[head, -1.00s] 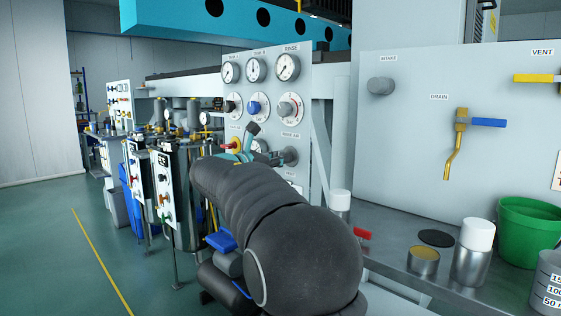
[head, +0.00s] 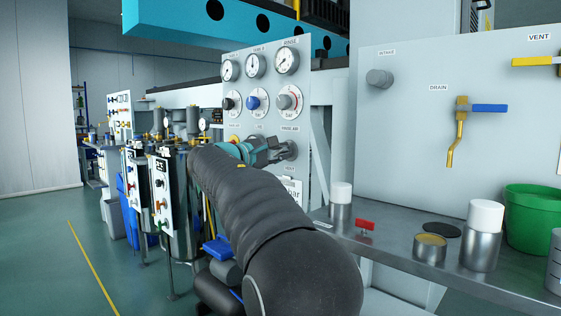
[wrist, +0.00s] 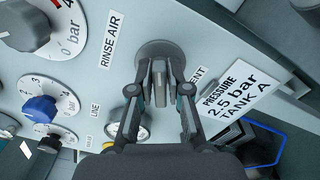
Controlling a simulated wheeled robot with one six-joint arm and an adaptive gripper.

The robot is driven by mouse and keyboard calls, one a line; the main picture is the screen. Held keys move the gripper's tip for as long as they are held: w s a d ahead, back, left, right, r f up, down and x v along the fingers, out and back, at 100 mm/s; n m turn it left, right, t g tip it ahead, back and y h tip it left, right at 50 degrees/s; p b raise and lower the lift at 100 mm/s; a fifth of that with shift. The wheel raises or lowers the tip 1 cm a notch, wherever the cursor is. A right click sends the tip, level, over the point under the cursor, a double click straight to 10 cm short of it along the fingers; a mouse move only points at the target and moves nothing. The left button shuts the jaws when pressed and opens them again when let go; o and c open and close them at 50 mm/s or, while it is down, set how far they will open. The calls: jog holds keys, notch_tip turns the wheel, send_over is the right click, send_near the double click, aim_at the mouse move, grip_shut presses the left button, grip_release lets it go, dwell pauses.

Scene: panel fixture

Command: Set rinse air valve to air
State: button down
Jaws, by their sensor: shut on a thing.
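The rinse air valve is a grey round knob with a bar handle (wrist: 160,78), under the RINSE AIR label (wrist: 111,40) on the white panel. In the head view the valve (head: 291,150) sits low on the panel's right side. My gripper (wrist: 160,92) has its two fingers on either side of the bar handle and is shut on it. In the head view my gripper (head: 272,151) reaches the valve from the left. A label ending in "ENT" (wrist: 196,78) is partly hidden behind a finger. No AIR position mark is readable.
Gauges (head: 287,61) and regulator knobs (head: 289,101) sit above the valve. A blue knob (wrist: 40,109) and a hanging PRESSURE 2.5 bar TANK A card (wrist: 230,95) are near my gripper. A bench at right holds a green bucket (head: 532,220) and cans.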

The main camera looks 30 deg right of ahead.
jog(key=m+b, duration=0.3)
jog(key=m, duration=0.2)
jog(key=shift+f, duration=0.2)
jog(key=shift+m+b, duration=0.3)
jog(key=c, duration=1.2)
grip_release()
jog(key=shift+r, duration=0.1)
jog(key=v, duration=1.2)
